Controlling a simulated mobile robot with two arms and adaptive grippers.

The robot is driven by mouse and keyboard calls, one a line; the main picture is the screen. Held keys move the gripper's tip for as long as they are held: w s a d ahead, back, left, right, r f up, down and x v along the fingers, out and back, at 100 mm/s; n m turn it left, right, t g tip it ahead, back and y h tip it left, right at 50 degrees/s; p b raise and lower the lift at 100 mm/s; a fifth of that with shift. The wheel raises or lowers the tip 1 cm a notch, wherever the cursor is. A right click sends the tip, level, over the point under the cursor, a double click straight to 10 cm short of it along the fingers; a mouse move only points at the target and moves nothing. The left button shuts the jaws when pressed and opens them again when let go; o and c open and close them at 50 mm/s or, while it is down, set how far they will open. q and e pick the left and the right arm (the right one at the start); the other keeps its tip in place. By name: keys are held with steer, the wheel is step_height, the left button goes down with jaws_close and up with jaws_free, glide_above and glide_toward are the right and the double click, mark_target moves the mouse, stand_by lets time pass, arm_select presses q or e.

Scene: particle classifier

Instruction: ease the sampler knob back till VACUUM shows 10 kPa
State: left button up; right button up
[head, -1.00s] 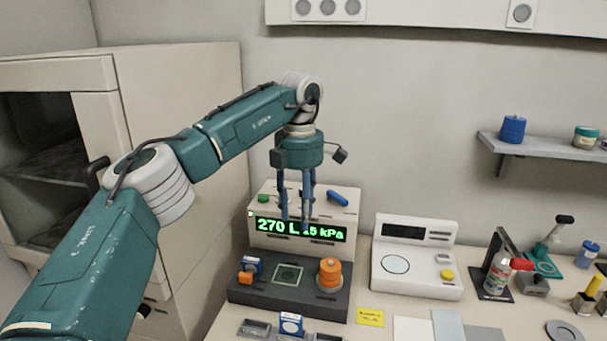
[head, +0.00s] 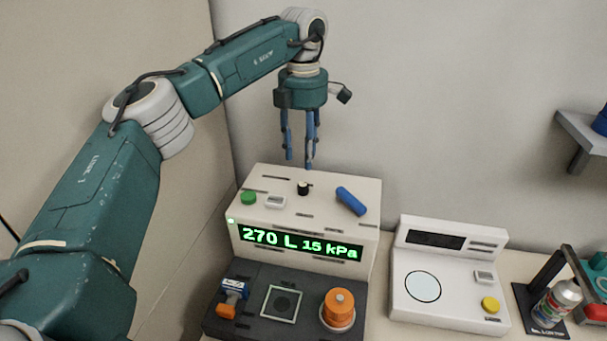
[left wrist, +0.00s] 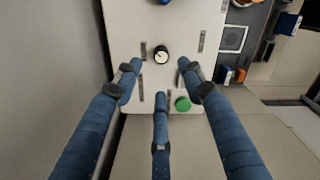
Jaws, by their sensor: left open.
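The sampler (head: 262,215) is a cream box with a green-lit display (head: 302,244) reading 270 L and 15 kPa. A small black knob (head: 303,188) with a pale mark stands on its top; it also shows in the left wrist view (left wrist: 161,56). My left gripper (head: 300,160) points down above the back of the sampler top, apart from the knob. Its three blue fingers are spread and empty. In the left wrist view the fingertips (left wrist: 160,78) lie just short of the knob. My right gripper is not in view.
A green button (head: 249,198), a pale switch (head: 275,202) and a blue handle (head: 351,201) sit around the knob. A dark base (head: 262,328) with an orange knob (head: 338,309) is in front. A white instrument (head: 448,297) stands to the right. The wall is close behind.

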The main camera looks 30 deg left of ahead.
mark_target(303, 184)
arm_select(q)
step_height(303, 184, down, 8)
steer(key=shift+f+p, duration=0.15)
steer(key=shift+p, duration=0.9)
steer(key=shift+s+f, duration=0.15)
steer(key=shift+f, duration=0.15)
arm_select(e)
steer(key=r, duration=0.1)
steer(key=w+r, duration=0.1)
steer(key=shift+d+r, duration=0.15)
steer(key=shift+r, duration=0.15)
arm_select(q)
steer(key=shift+c, duration=0.7)
jaws_close()
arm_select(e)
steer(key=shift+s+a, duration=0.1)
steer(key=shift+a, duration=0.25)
